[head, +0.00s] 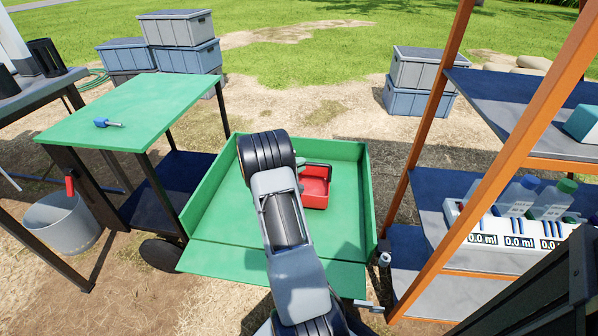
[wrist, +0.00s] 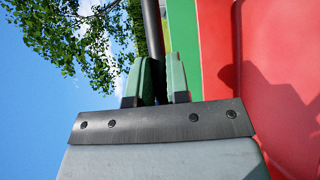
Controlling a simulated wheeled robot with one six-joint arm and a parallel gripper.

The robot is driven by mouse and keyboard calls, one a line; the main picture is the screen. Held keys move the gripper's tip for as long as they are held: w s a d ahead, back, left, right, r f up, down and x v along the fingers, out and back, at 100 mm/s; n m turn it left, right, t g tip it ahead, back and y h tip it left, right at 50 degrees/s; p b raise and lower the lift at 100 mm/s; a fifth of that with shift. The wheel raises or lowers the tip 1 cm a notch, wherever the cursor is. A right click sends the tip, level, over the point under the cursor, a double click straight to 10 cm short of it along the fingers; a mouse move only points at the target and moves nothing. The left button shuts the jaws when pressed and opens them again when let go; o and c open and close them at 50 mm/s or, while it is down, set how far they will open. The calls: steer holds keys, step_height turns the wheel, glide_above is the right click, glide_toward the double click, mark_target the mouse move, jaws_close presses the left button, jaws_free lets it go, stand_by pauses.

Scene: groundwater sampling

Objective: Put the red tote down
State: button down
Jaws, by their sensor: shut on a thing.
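The red tote (head: 314,190) is an open red box inside the green cart bed (head: 345,238), near its back wall. I cannot tell whether its bottom touches the bed floor. My gripper is mostly hidden behind my own arm in the head view. In the wrist view my gripper (wrist: 161,76) has its green fingers shut on the tote's dark handle bar (wrist: 152,28). The tote's red wall (wrist: 285,70) fills the right side of that view. Part of the tote's left side is hidden by my arm in the head view.
The cart's green walls surround the tote. A green-topped table (head: 125,105) with a blue-handled tool (head: 107,123) stands left. A grey bucket (head: 65,220) is below left. An orange-framed shelf (head: 440,120) with bottles stands right. Bare bed floor lies in front of the tote.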

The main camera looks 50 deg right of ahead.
steer(key=shift+a+f+b, duration=0.1)
steer(key=shift+f+b, duration=0.2)
steer(key=shift+f, duration=0.85)
steer(key=c, duration=1.1)
jaws_free()
